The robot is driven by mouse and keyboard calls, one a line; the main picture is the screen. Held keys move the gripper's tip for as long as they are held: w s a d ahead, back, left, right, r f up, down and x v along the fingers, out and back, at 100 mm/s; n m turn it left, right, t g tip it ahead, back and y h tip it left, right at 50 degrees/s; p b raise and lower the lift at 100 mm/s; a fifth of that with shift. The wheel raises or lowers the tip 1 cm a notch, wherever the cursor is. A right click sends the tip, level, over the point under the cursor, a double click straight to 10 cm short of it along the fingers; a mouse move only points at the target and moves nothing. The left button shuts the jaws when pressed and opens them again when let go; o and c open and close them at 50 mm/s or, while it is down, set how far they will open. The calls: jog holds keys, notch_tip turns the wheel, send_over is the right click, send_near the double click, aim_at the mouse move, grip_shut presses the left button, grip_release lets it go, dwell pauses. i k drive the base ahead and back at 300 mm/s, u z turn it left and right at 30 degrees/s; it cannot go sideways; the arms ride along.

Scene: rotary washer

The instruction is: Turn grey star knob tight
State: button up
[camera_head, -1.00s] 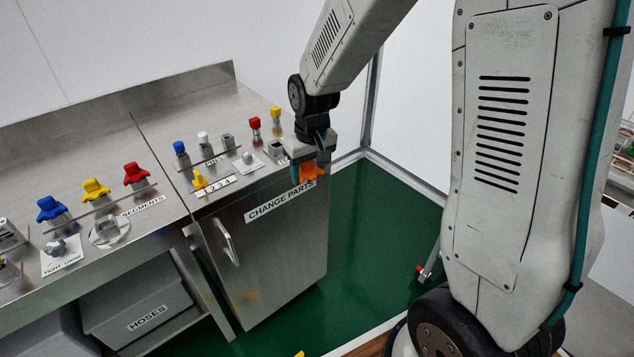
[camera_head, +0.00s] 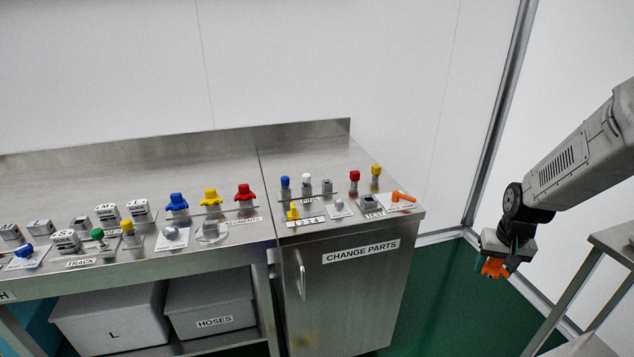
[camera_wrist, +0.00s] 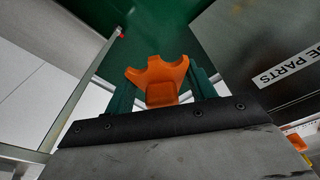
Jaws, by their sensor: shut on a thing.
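A grey star-shaped knob (camera_head: 171,232) stands on a white card at the bench's front edge, below the blue lobed part. A second, smaller grey knob (camera_head: 338,204) stands on a white card farther right; the lettering is too small to read now. My gripper (camera_head: 497,258) is off to the right of the bench, over the green floor and apart from both knobs. It is shut on an orange lobed part (camera_head: 494,268). In the wrist view the orange part (camera_wrist: 160,80) sits between the green fingers of my gripper (camera_wrist: 163,88). Neither grey knob shows there.
The steel bench (camera_head: 350,224) carries several coloured parts in rows. An orange handle (camera_head: 402,196) lies on a card at its right end. Grey bins (camera_head: 212,305) stand below. A steel table (camera_head: 615,240) is at the right. Green floor lies open between bench and table.

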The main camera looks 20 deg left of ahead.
aim_at(170, 232)
jog(key=z, duration=0.65)
jog(key=k, duration=1)
jog(key=u, duration=1.55)
jog(key=i, duration=0.15)
jog(key=u, duration=0.1)
